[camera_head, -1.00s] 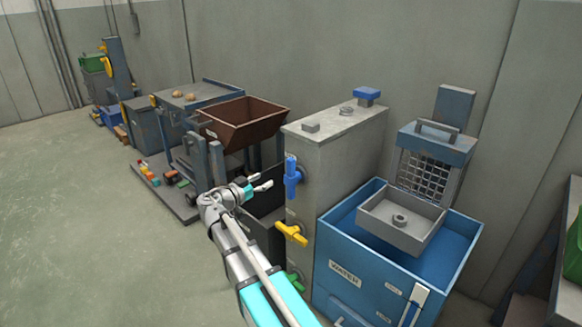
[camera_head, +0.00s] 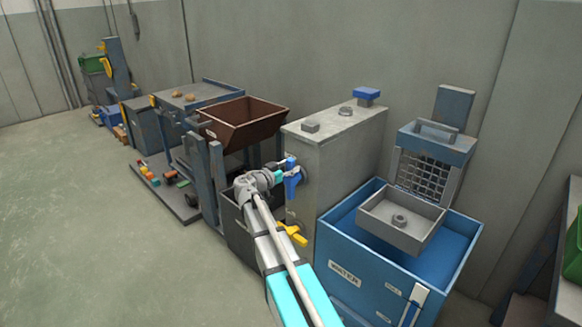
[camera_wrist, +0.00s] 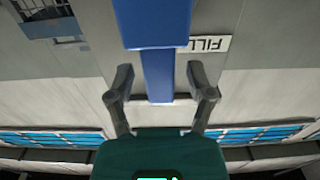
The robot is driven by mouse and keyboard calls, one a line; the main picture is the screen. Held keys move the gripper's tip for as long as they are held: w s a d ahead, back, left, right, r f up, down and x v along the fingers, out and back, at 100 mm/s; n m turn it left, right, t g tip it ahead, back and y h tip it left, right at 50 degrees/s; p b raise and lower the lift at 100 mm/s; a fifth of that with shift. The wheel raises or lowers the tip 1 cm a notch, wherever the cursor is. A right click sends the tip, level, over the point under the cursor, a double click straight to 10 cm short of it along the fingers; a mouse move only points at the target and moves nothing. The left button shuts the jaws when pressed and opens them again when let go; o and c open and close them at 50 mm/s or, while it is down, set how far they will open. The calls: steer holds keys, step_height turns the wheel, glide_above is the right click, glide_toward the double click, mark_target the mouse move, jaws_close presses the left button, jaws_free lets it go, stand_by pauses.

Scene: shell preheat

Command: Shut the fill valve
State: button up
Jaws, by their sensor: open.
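The fill valve is the blue handle (camera_head: 293,186) high on the front of the grey cabinet. In the wrist view, the blue handle (camera_wrist: 157,25) runs down between the two fingers, beside an upside-down label that reads FILL (camera_wrist: 208,44). My gripper (camera_wrist: 160,78) is open, with one finger on each side of the handle. Gaps show on both sides, so the fingers look apart from it. In the head view, my gripper (camera_head: 282,171) is at the handle and hides part of it.
A yellow valve handle (camera_head: 291,234) sits below the blue one on the grey cabinet (camera_head: 333,148). A blue tank (camera_head: 358,282) with a grey tray (camera_head: 400,222) stands to the right. A brown hopper (camera_head: 243,122) is behind left.

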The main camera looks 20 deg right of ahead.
steer(key=shift+w+d, duration=0.1)
steer(key=shift+d, duration=0.2)
jaws_close()
